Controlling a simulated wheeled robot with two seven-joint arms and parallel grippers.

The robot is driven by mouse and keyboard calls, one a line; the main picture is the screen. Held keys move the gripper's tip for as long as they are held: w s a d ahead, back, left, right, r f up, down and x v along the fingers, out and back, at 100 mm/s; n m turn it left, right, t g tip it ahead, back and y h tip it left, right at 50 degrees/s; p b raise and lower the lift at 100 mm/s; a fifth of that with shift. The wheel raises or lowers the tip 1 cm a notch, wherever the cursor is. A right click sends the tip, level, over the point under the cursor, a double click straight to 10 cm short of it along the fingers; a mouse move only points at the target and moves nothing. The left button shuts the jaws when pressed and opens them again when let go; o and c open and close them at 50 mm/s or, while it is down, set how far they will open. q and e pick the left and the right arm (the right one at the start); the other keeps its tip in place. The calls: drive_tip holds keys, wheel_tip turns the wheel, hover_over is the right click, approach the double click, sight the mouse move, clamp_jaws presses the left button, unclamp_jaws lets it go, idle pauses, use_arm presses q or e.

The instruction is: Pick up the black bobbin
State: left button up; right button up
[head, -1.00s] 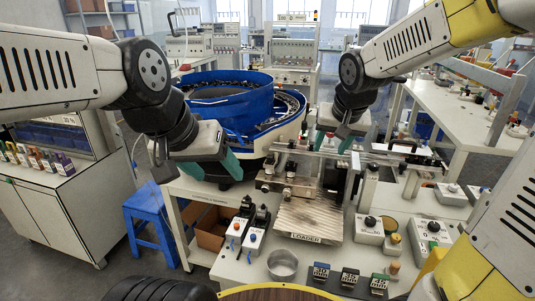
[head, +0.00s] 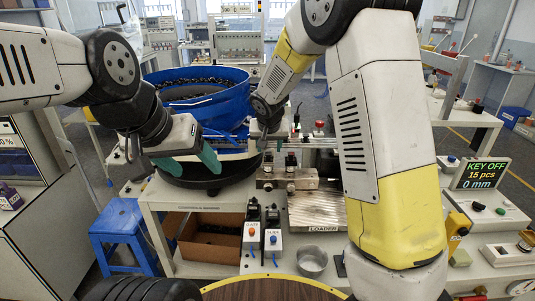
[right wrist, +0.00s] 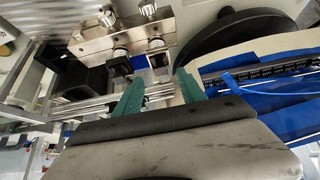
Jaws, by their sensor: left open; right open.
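I cannot make out with certainty which thing is the black bobbin. A wide round black disc (right wrist: 240,32) shows at the top right of the right wrist view. A dark round base under the blue bowl shows in the head view (head: 208,178). My left gripper (head: 188,160), with green fingers, is open and empty in front of the blue bowl. My right gripper (head: 264,140) is partly hidden by its own arm, above the metal fixture's back edge. In the right wrist view its green fingers (right wrist: 160,88) are apart with nothing held between them.
The blue bowl (head: 205,92) holds small dark parts. The metal fixture (head: 290,178) stands behind the loader plate (head: 318,212). A blue stool (head: 118,222) stands left.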

sight(268, 153)
drive_tip(key=x, duration=0.4)
drive_tip(key=shift+w+a+f, duration=0.1)
drive_tip(key=shift+w+f, duration=0.1)
clamp_jaws()
